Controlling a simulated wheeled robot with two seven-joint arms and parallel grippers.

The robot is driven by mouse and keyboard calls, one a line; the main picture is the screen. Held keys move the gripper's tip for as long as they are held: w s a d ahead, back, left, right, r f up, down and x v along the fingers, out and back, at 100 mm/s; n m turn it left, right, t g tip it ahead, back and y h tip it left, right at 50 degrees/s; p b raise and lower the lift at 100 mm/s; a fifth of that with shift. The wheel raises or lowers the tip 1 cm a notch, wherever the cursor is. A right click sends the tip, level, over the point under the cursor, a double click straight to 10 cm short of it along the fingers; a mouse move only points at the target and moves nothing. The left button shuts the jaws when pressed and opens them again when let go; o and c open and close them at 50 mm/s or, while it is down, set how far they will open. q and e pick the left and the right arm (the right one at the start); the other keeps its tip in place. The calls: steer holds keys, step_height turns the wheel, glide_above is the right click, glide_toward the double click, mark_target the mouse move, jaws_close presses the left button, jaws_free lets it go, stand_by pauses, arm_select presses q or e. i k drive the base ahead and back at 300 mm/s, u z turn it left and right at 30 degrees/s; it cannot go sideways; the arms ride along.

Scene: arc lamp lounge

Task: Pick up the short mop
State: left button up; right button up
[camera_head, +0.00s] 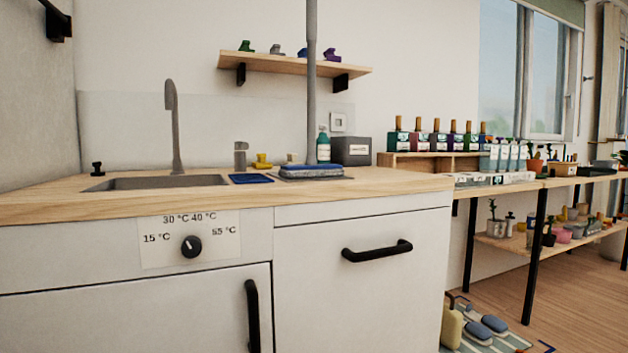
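What looks like the short mop stands upright on the counter, right of the sink. Its grey pole (311,80) runs from the top edge of the picture down past the shelf to a flat blue-grey head (312,171). The head rests on a dark flat piece on the wooden counter (230,201). The top of the pole is cut off by the picture's edge. Neither of my grippers is in view.
A blue cloth (251,179), a teal bottle (323,145) and a dark grey box (351,151) sit close around the head. The sink (165,183) and faucet (174,125) are left. A wall shelf (295,65) is behind the pole. Bottles (435,140) stand further right.

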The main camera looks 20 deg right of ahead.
mark_target(311, 167)
steer(key=z, duration=0.4)
steer(key=k, duration=0.95)
steer(key=z, duration=1)
steer(key=i, duration=1.6)
steer(key=u, duration=0.95)
